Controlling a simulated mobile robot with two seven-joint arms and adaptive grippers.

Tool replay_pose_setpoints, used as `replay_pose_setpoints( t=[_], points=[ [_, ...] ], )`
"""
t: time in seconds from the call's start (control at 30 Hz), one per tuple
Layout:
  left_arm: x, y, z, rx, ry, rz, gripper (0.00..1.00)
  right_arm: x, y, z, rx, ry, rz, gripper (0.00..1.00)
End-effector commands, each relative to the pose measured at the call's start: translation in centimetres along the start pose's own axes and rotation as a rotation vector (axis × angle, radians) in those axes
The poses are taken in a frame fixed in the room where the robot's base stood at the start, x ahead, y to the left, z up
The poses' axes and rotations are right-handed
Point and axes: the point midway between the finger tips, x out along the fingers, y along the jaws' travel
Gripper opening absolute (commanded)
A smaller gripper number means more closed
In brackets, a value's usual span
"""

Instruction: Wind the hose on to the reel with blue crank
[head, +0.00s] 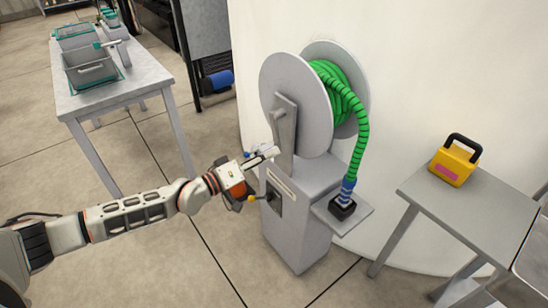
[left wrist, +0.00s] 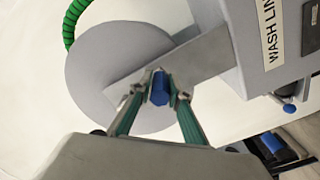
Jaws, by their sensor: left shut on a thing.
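The reel (head: 297,105) has two round grey side plates on a grey stand, and the green hose (head: 340,95) is wound between them. The hose's loose end hangs down to a blue cuff and black fitting (head: 342,208) on a small side shelf. The grey crank arm (head: 284,125) points down along the near plate. My left gripper (head: 272,153) is at its lower end. In the left wrist view, my left gripper (left wrist: 159,88) is shut on the blue crank handle (left wrist: 160,90), whose end shows between the fingertips. My right gripper is not in view.
The stand (head: 298,222) carries a label and a dark panel below the crank. A grey table (head: 450,205) with a yellow black-handled box (head: 455,162) stands at right. A table (head: 110,93) with grey baskets stands at back left. The floor at front left is open.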

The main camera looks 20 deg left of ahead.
Motion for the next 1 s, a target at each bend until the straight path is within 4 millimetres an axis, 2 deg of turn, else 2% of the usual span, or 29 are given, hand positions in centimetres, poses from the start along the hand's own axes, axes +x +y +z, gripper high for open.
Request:
replay_pose_setpoints(
  t=[0.1,0.4,0.6,1.0],
  points=[
    [-0.1,-1.1,-0.2,0.082,-0.004,-0.005,0.00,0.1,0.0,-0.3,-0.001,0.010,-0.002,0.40],
    [0.0,-2.1,-1.4,0.224,-0.003,-0.004,0.00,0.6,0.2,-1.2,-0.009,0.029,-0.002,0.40],
    [0.0,-2.3,-1.7,0.263,-0.002,-0.003,0.00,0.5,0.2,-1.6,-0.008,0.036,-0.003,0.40],
    [0.0,-2.3,-2.0,0.273,0.000,-0.003,0.00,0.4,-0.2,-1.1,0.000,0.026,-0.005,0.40]
  ],
)
